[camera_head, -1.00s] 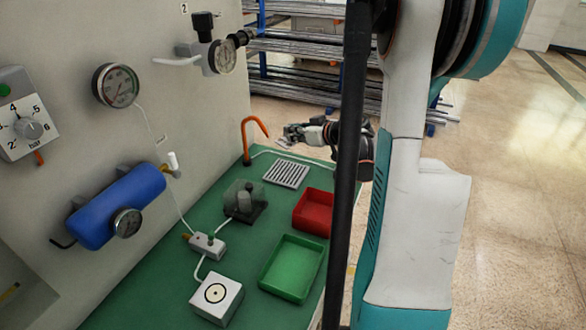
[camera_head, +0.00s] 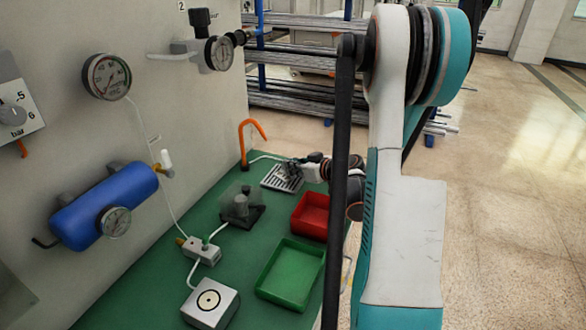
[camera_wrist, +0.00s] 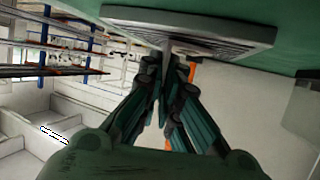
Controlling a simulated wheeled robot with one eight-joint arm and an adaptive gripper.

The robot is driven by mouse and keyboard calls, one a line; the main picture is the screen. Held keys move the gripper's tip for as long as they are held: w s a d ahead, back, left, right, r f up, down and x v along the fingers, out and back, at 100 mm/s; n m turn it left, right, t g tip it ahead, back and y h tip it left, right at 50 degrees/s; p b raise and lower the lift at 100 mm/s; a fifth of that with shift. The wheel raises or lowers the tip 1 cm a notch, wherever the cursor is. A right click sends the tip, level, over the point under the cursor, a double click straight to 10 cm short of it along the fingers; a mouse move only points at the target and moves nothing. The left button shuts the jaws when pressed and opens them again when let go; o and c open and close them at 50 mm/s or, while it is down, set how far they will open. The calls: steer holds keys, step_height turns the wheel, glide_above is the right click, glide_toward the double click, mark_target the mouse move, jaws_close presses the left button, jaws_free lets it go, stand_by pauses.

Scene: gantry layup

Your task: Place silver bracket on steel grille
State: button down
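The steel grille (camera_head: 272,183) lies on the green table top, near its far end. It also fills the upper middle of the wrist view (camera_wrist: 120,14), which shows the table inverted. My gripper (camera_head: 293,165) is low over the grille's right part and hides some of it. In the wrist view my gripper's dark fingers (camera_wrist: 166,66) converge on a small light-grey piece, the silver bracket (camera_wrist: 167,45), which reaches to the grille's surface or very near it. I cannot tell whether they touch. The bracket is too small to make out in the head view.
A red tray (camera_head: 310,232) and a green tray (camera_head: 291,291) stand in front of the grille. An orange hook (camera_head: 243,140) rises behind it. A grey fixture with a clear guard (camera_head: 240,207) sits to the left. The wall with gauges bounds the left side.

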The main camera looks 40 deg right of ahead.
steer(key=c, duration=1.8)
jaws_free()
steer(key=p+v, duration=0.3)
steer(key=v, duration=0.9)
steer(key=shift+w+r+p, duration=0.1)
steer(key=shift+r+p, duration=0.05)
steer(key=shift+p, duration=0.15)
